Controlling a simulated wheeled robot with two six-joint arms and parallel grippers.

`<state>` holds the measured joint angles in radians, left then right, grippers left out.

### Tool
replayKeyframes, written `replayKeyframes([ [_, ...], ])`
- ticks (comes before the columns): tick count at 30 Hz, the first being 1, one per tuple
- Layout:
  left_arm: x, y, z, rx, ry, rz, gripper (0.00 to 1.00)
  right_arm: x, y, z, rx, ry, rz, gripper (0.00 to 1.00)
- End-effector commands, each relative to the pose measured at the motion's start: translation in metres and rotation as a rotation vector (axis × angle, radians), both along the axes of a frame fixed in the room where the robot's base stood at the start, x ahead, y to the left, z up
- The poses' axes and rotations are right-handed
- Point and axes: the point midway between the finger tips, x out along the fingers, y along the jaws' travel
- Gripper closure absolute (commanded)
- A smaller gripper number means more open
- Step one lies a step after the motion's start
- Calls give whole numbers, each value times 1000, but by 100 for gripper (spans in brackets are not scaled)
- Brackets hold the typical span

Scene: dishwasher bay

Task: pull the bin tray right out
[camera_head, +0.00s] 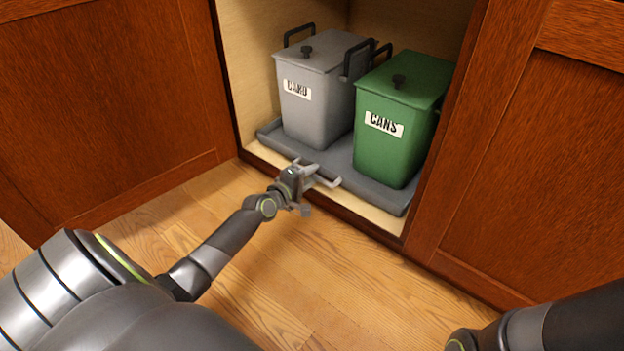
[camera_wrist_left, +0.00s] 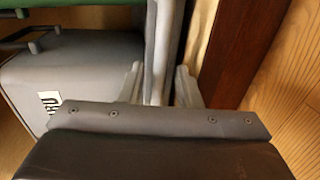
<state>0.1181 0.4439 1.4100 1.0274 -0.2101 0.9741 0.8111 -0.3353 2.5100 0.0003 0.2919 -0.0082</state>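The grey bin tray (camera_head: 329,158) lies inside the open cabinet, with its front edge just behind the cabinet's front sill. A grey bin (camera_head: 319,104) and a green bin (camera_head: 388,145) stand on it. My left gripper (camera_head: 318,173) is at the tray's front edge, its fingers spread. In the left wrist view, a pale bar (camera_wrist_left: 160,45) along the tray's front runs between the open fingers of the left gripper (camera_wrist_left: 160,84). I cannot tell whether either finger touches it. My right gripper is out of view.
The wooden cabinet frame (camera_head: 455,130) stands close to the tray's right side, and a cabinet panel (camera_head: 110,105) is on the left. Both bins have dark handles and lid knobs. The wooden floor (camera_head: 310,255) in front is clear apart from my arms.

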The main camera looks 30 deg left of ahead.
Motion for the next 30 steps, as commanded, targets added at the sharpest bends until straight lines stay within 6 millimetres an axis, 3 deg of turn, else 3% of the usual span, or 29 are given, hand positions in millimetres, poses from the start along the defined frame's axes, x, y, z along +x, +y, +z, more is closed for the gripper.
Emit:
replayKeyframes([
  [13,10,-1,-2,0,1,0,69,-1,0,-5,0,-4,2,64],
  [20,10,-1,-2,0,1,0,100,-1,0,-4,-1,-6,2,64],
  [30,10,-2,-2,0,1,0,100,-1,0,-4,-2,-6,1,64],
])
